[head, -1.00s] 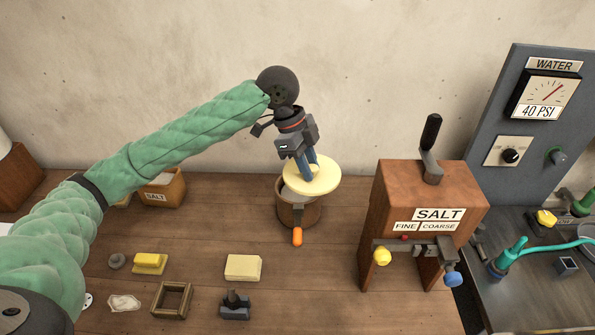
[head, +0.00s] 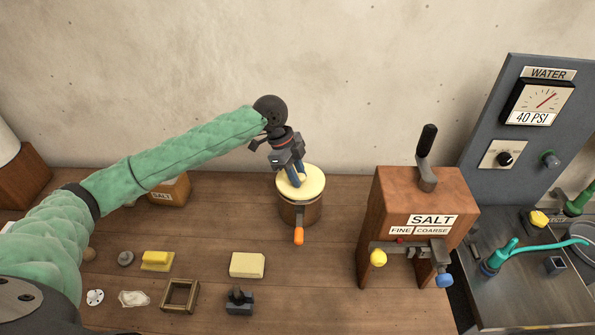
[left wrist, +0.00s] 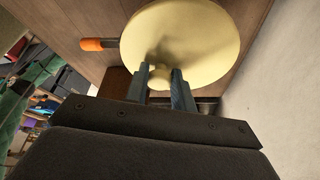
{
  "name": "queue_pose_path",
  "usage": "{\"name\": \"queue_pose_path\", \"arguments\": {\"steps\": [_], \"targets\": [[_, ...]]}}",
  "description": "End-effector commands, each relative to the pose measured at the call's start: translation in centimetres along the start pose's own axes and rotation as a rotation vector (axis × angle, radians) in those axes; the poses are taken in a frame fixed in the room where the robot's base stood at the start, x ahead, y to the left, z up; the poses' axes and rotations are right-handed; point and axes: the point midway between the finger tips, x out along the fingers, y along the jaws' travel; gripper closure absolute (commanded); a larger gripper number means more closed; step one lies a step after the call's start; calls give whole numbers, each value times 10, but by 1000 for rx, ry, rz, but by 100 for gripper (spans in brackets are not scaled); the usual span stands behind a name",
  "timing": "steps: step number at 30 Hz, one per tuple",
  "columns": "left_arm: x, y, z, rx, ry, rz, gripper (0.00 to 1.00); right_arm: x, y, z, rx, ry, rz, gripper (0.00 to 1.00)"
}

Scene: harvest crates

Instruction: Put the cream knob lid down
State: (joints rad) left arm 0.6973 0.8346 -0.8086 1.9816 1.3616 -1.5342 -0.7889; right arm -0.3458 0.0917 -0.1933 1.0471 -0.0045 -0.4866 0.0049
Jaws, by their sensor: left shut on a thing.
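The cream knob lid (head: 312,184) is a round, pale yellow disc. It lies over the top of a round brown wooden pot (head: 300,212) with an orange-tipped handle (head: 299,237). My left gripper (head: 296,182) is above the lid, shut on its knob. In the left wrist view the lid (left wrist: 195,35) fills the top, with its knob between the two fingers (left wrist: 160,80). The orange handle tip (left wrist: 92,44) shows beside the lid. Whether the lid's rim bears fully on the pot cannot be told. My right gripper is not in view.
A wooden SALT box (head: 418,195) with a crank stands right of the pot. A small SALT container (head: 170,190) is behind my left arm. A cream block (head: 247,265), a wooden frame (head: 179,296) and a dark clamp-like piece (head: 239,301) lie in front.

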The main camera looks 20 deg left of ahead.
Motion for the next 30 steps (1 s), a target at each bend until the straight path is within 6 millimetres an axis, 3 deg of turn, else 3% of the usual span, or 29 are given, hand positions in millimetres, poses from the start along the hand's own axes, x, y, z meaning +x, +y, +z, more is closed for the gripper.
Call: {"name": "queue_pose_path", "arguments": {"steps": [26,27,30], "targets": [[12,0,5,0,0,0,100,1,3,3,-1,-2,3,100],[12,0,5,-1,0,0,71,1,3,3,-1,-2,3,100],[12,0,5,-1,0,0,53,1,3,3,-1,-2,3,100]]}}
